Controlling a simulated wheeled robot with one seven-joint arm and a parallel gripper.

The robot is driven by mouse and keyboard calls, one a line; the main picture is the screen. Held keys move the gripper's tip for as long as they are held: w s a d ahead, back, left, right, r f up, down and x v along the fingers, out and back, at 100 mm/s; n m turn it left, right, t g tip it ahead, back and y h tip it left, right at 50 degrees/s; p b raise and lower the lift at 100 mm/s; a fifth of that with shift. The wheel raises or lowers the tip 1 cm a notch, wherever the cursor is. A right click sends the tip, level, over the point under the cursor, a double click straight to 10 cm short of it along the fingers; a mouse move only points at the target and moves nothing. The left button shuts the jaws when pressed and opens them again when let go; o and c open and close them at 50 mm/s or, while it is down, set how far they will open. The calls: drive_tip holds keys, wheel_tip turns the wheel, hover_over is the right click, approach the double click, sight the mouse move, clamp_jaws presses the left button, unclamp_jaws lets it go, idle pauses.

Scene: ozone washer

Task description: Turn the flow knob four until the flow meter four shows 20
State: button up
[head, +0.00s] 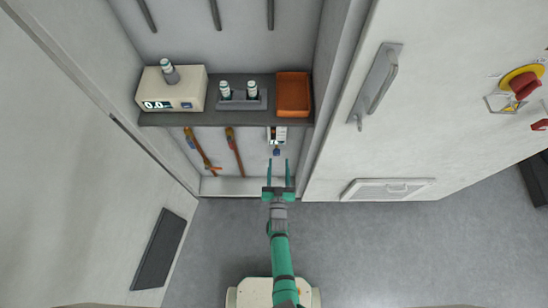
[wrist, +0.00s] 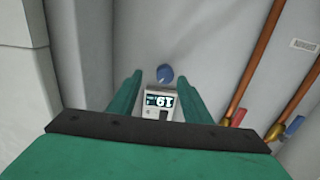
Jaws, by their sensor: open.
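The flow meter (head: 277,136) is a small white box on the back wall, under the shelf. In the wrist view the meter (wrist: 148,113) shows a lit display, upside down, that seems to read 19. The blue flow knob (head: 276,152) sits just below the meter in the head view. In the wrist view the knob (wrist: 165,74) appears between my fingertips. My gripper (head: 278,162) is open, its two green fingers pointing at the wall on either side of the knob's line. I cannot tell whether the fingertips reach around the knob; no contact shows.
A dark shelf (head: 220,118) above holds a white device (head: 172,98) reading 0.0, a bottle rack (head: 242,103) and an orange bin (head: 293,95). Copper pipes (head: 235,152) with valves run left of the meter in the head view. A cabinet wall (head: 340,130) stands close on the right.

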sight(277, 155)
drive_tip(key=w, duration=0.4)
drive_tip(key=shift+a, duration=0.75)
drive_tip(key=shift+d, duration=0.35)
drive_tip(key=c, duration=1.1)
drive_tip(key=shift+o, duration=0.2)
drive_tip(key=shift+s+d, duration=0.15)
drive_tip(key=shift+d, duration=0.05)
drive_tip(key=shift+a+m, duration=0.1)
drive_tip(key=shift+m, duration=0.6)
drive_tip(key=o, duration=1.1)
drive_tip(key=shift+c, duration=0.2)
drive_tip(key=shift+a, duration=0.1)
